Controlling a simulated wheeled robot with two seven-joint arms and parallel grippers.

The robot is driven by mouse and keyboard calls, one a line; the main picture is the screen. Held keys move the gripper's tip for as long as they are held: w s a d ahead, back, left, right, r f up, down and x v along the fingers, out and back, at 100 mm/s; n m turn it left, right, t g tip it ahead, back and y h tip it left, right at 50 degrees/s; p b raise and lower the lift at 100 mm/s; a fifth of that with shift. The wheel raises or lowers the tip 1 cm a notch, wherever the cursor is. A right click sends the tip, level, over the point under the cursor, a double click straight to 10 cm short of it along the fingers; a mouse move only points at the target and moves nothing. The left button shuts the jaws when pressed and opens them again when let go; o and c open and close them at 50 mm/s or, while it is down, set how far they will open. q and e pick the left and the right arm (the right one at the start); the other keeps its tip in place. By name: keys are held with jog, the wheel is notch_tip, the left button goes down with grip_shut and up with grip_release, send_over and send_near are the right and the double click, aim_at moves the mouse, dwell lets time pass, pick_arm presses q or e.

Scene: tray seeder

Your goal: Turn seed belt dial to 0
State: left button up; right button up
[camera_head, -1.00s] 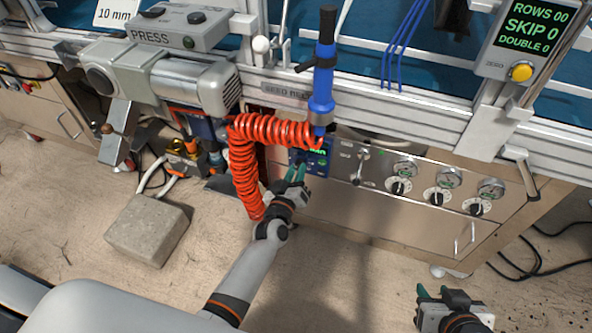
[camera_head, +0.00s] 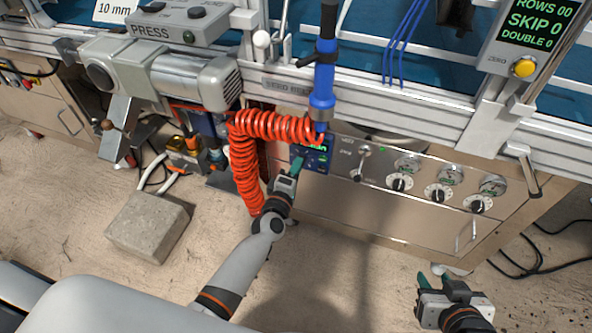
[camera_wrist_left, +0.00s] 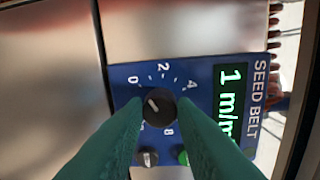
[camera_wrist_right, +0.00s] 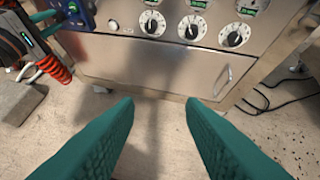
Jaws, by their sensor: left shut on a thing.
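The seed belt dial (camera_wrist_left: 158,112) is a small black knob on a blue panel (camera_wrist_left: 200,78), seen turned sideways in the left wrist view. Its white pointer line aims up and left, roughly toward the 0 mark (camera_wrist_left: 133,81). The green display (camera_wrist_left: 230,100) shows 1 and part of a unit. My left gripper (camera_wrist_left: 159,106) is shut on the dial, a green finger at each side. In the head view my left gripper (camera_head: 298,164) is at the panel (camera_head: 318,155), its fingers hiding the dial. My right gripper (camera_head: 443,284) is open and empty, low at the right.
A red coiled hose (camera_head: 243,165) hangs just left of my left gripper, and a blue handle (camera_head: 322,85) stands above the panel. Several other dials (camera_head: 437,192) sit to the right. A concrete block (camera_head: 148,225) lies on the floor.

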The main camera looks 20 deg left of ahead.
pick_arm(q)
jog(key=shift+f+n+b, duration=0.1)
jog(key=shift+n+b, duration=0.3)
jog(key=shift+n, duration=1.2)
pick_arm(e)
jog(key=shift+w+a+r+t+y, duration=0.15)
jog(key=shift+w+a+r+t, duration=0.2)
jog(key=shift+w+r+t, duration=0.35)
jog(key=shift+w+a+r+t+y, duration=0.15)
jog(key=shift+w+a+r+t, duration=0.15)
jog(key=shift+w+r+t, duration=0.35)
pick_arm(q)
jog(key=o, duration=1)
jog(key=s, duration=0.4)
jog(key=s+p, duration=0.1)
jog(key=s, duration=0.3)
jog(key=s+p, duration=0.1)
jog(key=s, duration=0.3)
jog(key=shift+a+r, duration=0.3)
jog(key=shift+a, duration=0.05)
pick_arm(e)
jog(key=s+d+f+g+h, duration=0.1)
jog(key=s+d+f+g, duration=0.1)
jog(key=s+f+g, duration=0.2)
jog(key=shift+s+d+f+g, duration=0.35)
jog(key=shift+s+g, duration=0.3)
jog(key=shift+s, duration=0.55)
